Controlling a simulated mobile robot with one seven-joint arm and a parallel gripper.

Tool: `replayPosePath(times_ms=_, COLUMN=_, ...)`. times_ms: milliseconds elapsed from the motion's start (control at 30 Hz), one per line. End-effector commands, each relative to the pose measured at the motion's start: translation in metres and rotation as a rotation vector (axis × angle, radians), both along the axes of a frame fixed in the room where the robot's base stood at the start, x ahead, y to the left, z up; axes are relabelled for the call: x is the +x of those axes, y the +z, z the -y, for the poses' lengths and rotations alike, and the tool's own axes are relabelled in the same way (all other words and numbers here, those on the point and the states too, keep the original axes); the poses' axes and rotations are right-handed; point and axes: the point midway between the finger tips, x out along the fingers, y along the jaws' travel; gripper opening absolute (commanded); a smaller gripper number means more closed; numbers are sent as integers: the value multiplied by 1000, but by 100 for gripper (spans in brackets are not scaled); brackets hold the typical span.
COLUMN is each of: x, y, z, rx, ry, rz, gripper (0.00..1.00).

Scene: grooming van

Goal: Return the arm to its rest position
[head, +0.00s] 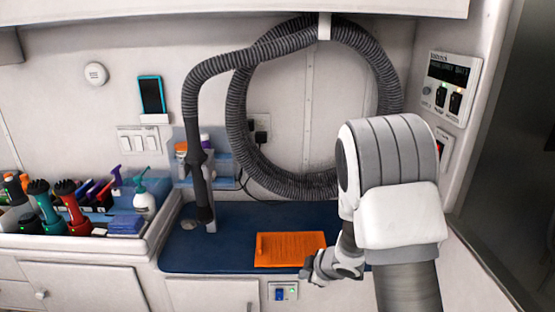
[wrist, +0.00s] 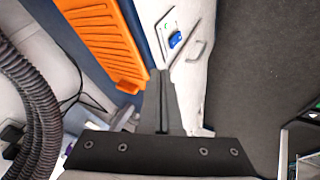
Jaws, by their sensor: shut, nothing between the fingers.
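My arm (head: 395,190) stands at the right in the head view, bent, with its forearm reaching down toward the front edge of the blue counter. My gripper (head: 308,272) is at the counter's front edge, just right of and below an orange slatted mat (head: 290,249). In the wrist view my gripper (wrist: 162,128) points down with its fingers together and nothing between them. The orange mat (wrist: 103,38) lies to the left of the fingers there. Whether the gripper touches the mat or counter, I cannot tell.
A grey ribbed hose (head: 236,110) hangs coiled on the wall behind my arm. A tray (head: 150,238) of brushes and bottles stands at the left. The blue counter (head: 215,255) is mostly bare. A switch plate (head: 283,291) is on the cabinet front; a control panel (head: 450,85) is at the right.

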Motion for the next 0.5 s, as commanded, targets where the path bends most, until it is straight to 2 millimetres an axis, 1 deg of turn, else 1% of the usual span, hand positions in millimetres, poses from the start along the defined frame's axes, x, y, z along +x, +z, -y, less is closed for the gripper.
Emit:
replayPosePath(times_ms=33, x=5, y=27, z=9, rx=-8, ry=-57, rz=26, gripper=0)
replayPosePath(times_ms=133, x=9, y=71, z=26, rx=-23, ry=-181, rz=60, gripper=0)
replayPosePath(times_ms=233, x=6, y=111, z=45, rx=-28, ry=-308, rz=82, gripper=0)
replayPosePath(times_ms=300, x=0, y=138, z=57, rx=-27, ry=-394, rz=91, gripper=0)
replayPosePath(times_ms=367, x=-8, y=160, z=66, rx=-22, ry=-465, rz=95, gripper=0)
replayPosePath(times_ms=400, x=-14, y=173, z=72, rx=-16, ry=-511, rz=96, gripper=0)
replayPosePath(times_ms=467, x=-25, y=193, z=79, rx=-5, ry=-579, rz=94, gripper=0)
replayPosePath(times_ms=500, x=-33, y=206, z=84, rx=4, ry=-623, rz=91, gripper=0)
